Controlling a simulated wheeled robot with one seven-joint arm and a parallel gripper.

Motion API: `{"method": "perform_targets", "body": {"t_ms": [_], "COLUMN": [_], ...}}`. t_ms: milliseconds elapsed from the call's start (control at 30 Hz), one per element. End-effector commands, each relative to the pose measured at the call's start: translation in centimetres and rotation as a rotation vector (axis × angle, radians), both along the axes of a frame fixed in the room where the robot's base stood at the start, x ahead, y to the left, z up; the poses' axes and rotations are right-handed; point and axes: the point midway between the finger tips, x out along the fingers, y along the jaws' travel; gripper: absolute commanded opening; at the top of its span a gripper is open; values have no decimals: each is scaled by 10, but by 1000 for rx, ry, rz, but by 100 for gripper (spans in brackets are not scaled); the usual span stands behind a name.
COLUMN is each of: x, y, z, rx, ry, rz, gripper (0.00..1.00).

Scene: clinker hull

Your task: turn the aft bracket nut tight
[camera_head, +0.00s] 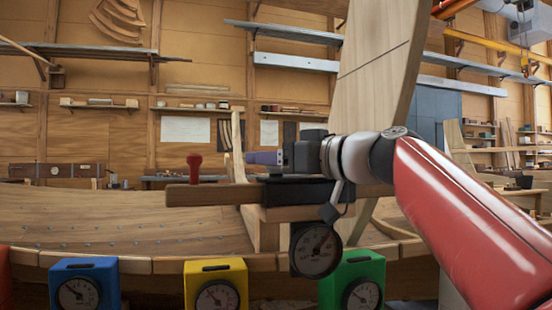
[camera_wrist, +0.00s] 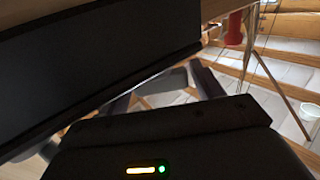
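My gripper (camera_head: 281,156) reaches in from the right in the head view and points left, just above a wooden bar (camera_head: 215,194). A purple piece (camera_head: 262,158) shows at its tip; I cannot tell whether it is held. In the wrist view the dark fingers of my gripper (camera_wrist: 163,92) stand in shadow with a gap showing between them. A grey bar crosses near them. I cannot make out the aft bracket nut in either view; a dark block (camera_head: 298,191) sits under my gripper. A round dial (camera_head: 316,250) hangs below the wrist.
A red knob (camera_head: 194,166) stands on the bar, also in the wrist view (camera_wrist: 234,28). A large dark panel (camera_wrist: 90,60) fills the wrist view's upper left. Blue (camera_head: 85,268), yellow (camera_head: 216,270) and green (camera_head: 352,268) dial boxes line the front. A tall wooden post (camera_head: 375,70) rises behind my wrist.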

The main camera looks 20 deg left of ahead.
Motion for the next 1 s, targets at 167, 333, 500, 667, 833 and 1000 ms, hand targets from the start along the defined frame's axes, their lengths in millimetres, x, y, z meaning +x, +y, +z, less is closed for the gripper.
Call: {"method": "perform_targets", "body": {"t_ms": [167, 333, 500, 667, 833, 1000], "x": [0, 0, -1, -1, 1, 1], "y": [0, 0, 1, 1, 0, 0], "z": [0, 0, -3, -1, 0, 0], "rx": [0, -1, -3, -3, -5, -3], "ry": [0, 0, 3, 5, 10, 6], "rz": [0, -4, -79, -206, -316, -374], "gripper": [42, 32, 32, 32, 32, 32]}}
